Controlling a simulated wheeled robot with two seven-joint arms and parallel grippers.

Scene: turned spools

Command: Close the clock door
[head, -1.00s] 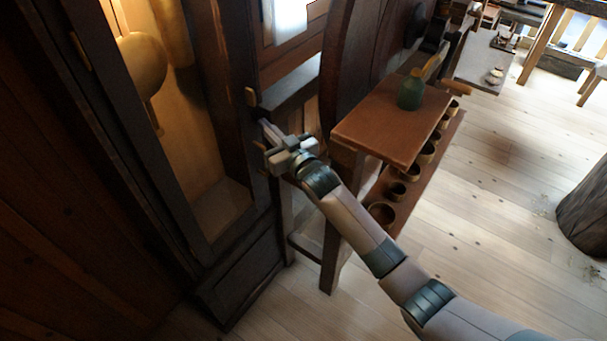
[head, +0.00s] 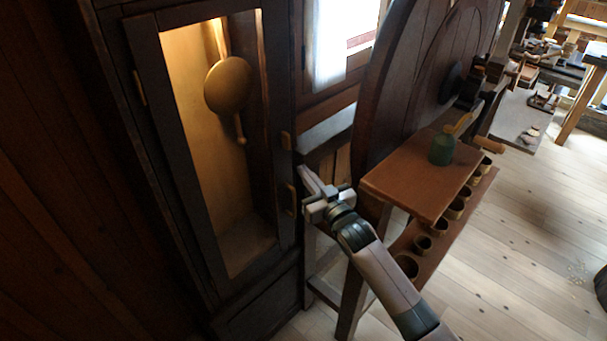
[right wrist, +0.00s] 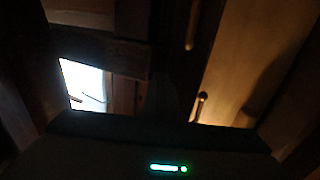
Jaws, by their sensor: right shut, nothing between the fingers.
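The clock is a tall dark wooden case (head: 113,112) at the left of the head view. Its glazed door (head: 196,222) shows a lit interior with a brass pendulum (head: 229,86). The door appears flush or nearly flush with the case; a small gap cannot be ruled out. A brass handle (head: 290,199) and a brass catch (head: 287,141) are at the right side, and a hinge (head: 139,88) at the left. My right gripper (head: 306,177) is shut and empty, just right of the handle; contact is unclear. The right wrist view is dark. My left gripper is not in view.
A brown wooden bench (head: 412,187) with a green bottle (head: 442,150) stands right of my arm. Several small cups sit on a lower shelf (head: 441,236). A large wooden wheel (head: 395,75) rises behind.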

